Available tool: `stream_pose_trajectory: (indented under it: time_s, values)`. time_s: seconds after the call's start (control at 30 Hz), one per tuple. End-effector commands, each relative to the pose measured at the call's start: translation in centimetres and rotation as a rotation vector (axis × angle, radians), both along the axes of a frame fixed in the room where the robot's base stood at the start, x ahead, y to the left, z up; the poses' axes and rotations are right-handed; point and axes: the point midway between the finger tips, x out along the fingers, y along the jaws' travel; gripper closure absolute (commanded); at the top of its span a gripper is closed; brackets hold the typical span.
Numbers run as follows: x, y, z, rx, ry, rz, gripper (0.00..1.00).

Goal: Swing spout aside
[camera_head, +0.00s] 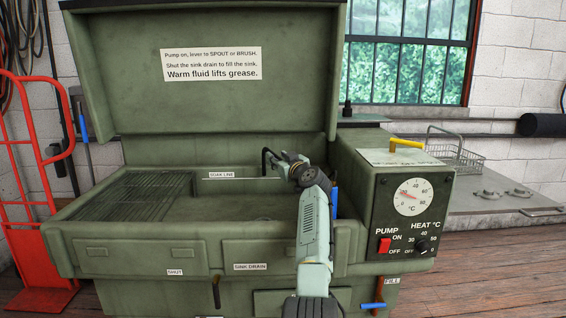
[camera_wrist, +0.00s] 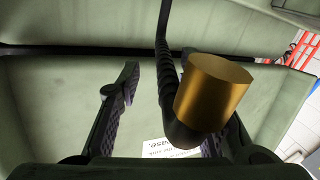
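The spout is a black ribbed hose with a brass-coloured end (camera_wrist: 213,92), seen large in the wrist view. In the head view a black bent piece, likely the spout (camera_head: 265,159), shows at the back of the sink, beside my gripper (camera_head: 279,162). In the wrist view my gripper (camera_wrist: 158,72) is open, with its fingers wide apart. The hose and brass end lie in front of the right finger and partly hide it. I cannot tell whether the finger touches the spout.
The washer's green lid (camera_head: 205,80) stands open behind the sink. A wire rack (camera_head: 135,195) lies at left. At right stands a control box (camera_head: 395,215) with a yellow lever (camera_head: 407,143) on top. A blue-handled item (camera_head: 334,200) is beside my arm.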

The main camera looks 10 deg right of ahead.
Motion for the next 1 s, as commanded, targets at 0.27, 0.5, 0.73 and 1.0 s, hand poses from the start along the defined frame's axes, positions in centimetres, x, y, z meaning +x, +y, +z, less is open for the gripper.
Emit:
stream_pose_trajectory:
  time_s: [0.27,0.5,0.73,1.0]
  values:
    - [-2.5,-0.9,-0.1,-0.001,-0.002,-0.003,0.67]
    - [-5.3,-1.8,-0.1,-0.001,-0.002,-0.002,0.67]
    - [-6.7,-2.2,-0.1,0.0,0.0,-0.002,0.67]
    - [-6.8,-2.2,-0.1,0.0,0.001,-0.001,0.67]
